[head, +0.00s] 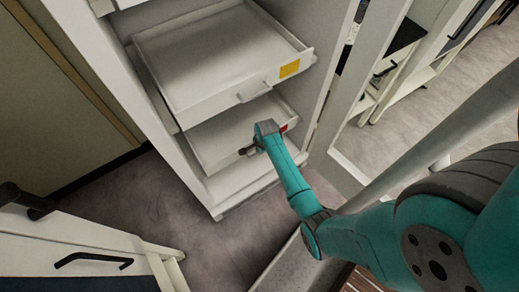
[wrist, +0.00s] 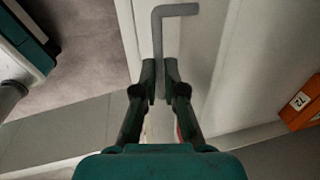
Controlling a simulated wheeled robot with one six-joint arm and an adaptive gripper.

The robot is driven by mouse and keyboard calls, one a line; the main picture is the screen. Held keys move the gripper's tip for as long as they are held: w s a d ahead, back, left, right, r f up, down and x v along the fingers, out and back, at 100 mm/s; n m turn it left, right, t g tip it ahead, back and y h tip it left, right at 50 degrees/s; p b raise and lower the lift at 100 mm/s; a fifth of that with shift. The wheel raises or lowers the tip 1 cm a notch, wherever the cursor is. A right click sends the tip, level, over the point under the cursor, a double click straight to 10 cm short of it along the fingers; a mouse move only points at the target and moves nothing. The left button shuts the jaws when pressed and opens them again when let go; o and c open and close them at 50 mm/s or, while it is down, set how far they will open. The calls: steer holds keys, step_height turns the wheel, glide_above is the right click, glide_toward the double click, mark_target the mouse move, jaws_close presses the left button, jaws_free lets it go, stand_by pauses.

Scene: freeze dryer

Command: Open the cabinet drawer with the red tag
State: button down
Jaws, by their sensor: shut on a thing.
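The lower cabinet drawer (head: 217,135) carries a red tag (head: 284,128) on its front. It stands partly out of the white cabinet, below another drawer. Its handle shows in the wrist view as a grey bent bar (wrist: 175,10). My gripper (head: 248,151) is at the front of this drawer in the head view. In the wrist view my gripper (wrist: 161,78) is shut on the handle, with one finger on each side of the bar. My gripper and arm hide part of the drawer front.
The upper drawer (head: 215,60) with a yellow tag (head: 289,68) is pulled out above the lower one. The cabinet door (head: 365,85) stands open at the right. A white unit with a black handle (head: 93,259) is at the lower left.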

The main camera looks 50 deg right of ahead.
steer(key=s+a, duration=0.3)
steer(key=s, duration=1)
steer(key=s+a, duration=0.4)
steer(key=s, duration=0.8)
steer(key=shift+s+a, duration=0.25)
steer(key=shift+s, duration=0.15)
steer(key=shift+f, duration=0.15)
steer(key=c, duration=1.7)
jaws_free()
steer(key=o, duration=0.5)
steer(key=shift+c, duration=0.2)
steer(key=shift+d, duration=0.1)
steer(key=shift+r, duration=0.2)
step_height(320, 180, up, 12)
steer(key=s, duration=0.2)
steer(key=shift+a+f, duration=0.2)
steer(key=shift+a, duration=0.15)
